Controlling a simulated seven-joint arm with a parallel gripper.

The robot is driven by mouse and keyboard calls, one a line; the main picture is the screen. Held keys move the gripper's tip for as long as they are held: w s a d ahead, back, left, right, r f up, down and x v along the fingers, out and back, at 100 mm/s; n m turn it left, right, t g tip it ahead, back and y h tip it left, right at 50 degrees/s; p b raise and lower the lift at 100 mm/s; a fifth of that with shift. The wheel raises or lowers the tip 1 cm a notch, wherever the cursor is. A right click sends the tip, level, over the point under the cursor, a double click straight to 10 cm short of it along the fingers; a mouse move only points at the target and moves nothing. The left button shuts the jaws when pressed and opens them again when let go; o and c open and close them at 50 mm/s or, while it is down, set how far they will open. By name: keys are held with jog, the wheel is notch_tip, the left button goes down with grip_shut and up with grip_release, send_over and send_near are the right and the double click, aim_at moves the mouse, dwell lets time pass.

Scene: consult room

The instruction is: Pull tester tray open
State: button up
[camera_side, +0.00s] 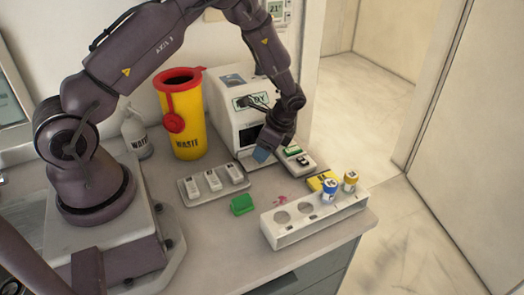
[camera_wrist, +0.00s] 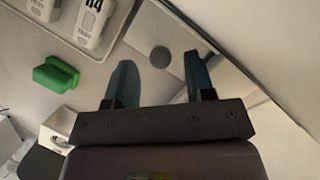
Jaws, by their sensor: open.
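The tester (camera_side: 235,110) is a white box with a lit display and a dark opening low on its front, standing at the back of the counter. My gripper (camera_side: 264,154) is in front of it, pointing down, and hides part of that front. In the wrist view my gripper's (camera_wrist: 160,80) two blue fingers are apart with nothing between them. A pale surface with a round grey disc (camera_wrist: 160,57) shows beyond the fingertips; I cannot tell whether it belongs to the tester tray. I cannot make out the tray or how far it is out.
A shallow tray (camera_side: 190,195) holds several white test cassettes. A green block (camera_side: 242,204) lies nearby. A white rack (camera_side: 312,222) with blue-labelled and yellow-labelled vials stands by the right counter edge. A yellow waste bin (camera_side: 184,120) and a bottle (camera_side: 136,135) stand at back left.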

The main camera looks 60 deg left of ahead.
jog(key=shift+x, duration=0.8)
grip_shut()
jog(key=d, duration=1)
grip_release()
